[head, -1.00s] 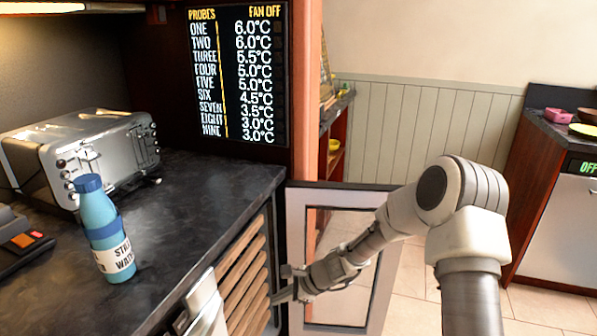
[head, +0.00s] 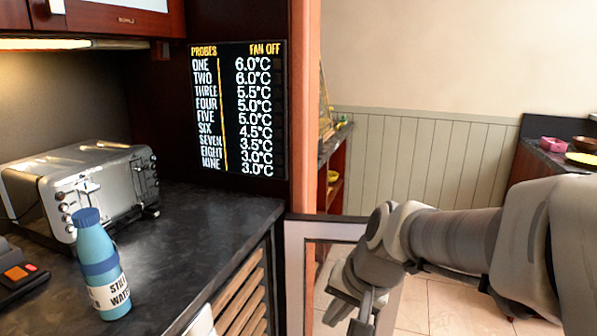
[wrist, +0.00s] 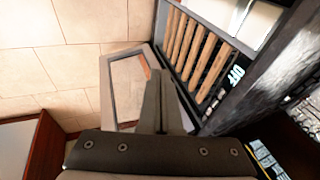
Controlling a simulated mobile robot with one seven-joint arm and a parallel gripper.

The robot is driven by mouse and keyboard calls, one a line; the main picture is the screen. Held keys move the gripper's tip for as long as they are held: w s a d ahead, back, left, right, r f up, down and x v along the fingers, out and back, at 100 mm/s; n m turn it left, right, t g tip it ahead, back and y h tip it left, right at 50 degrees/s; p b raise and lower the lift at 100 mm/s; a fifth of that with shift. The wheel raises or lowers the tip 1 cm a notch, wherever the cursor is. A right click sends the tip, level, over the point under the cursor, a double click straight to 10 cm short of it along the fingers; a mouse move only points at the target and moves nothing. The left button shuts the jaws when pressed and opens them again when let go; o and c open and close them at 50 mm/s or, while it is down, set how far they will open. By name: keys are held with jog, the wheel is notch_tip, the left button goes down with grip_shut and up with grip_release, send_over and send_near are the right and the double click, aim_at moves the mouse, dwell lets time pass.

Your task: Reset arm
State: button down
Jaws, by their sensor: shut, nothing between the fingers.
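My gripper (head: 352,308) is in front of the open glass-panelled door (head: 298,245) in the head view, at the lower middle. It points down and away from my arm. In the wrist view the gripper (wrist: 160,78) has its two fingers together, shut and empty. The open door (wrist: 106,95) lies below and beyond the fingers there. The slatted wooden rack (wrist: 190,50) of the cabinet is to the right of the fingers, apart from them.
A dark counter (head: 185,235) at left holds a silver toaster (head: 105,190) and a blue water bottle (head: 98,260). A probe display (head: 238,110) is on the wall panel. Tiled floor (wrist: 60,55) is open at left in the wrist view.

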jog(key=s+d+r+n+t+h, duration=0.25)
jog(key=s+d+r+n, duration=0.2)
jog(key=s+d, duration=0.6)
notch_tip(320, 180, up, 18)
jog(key=s+a+p, duration=0.1)
jog(key=a+p, duration=0.1)
jog(key=p, duration=1.6)
jog(key=shift+s+a+m+g, duration=0.15)
jog(key=shift+s+m+g, duration=0.2)
jog(key=shift+s+g, duration=0.1)
jog(key=shift+r+h, duration=0.1)
jog(key=shift+h, duration=0.15)
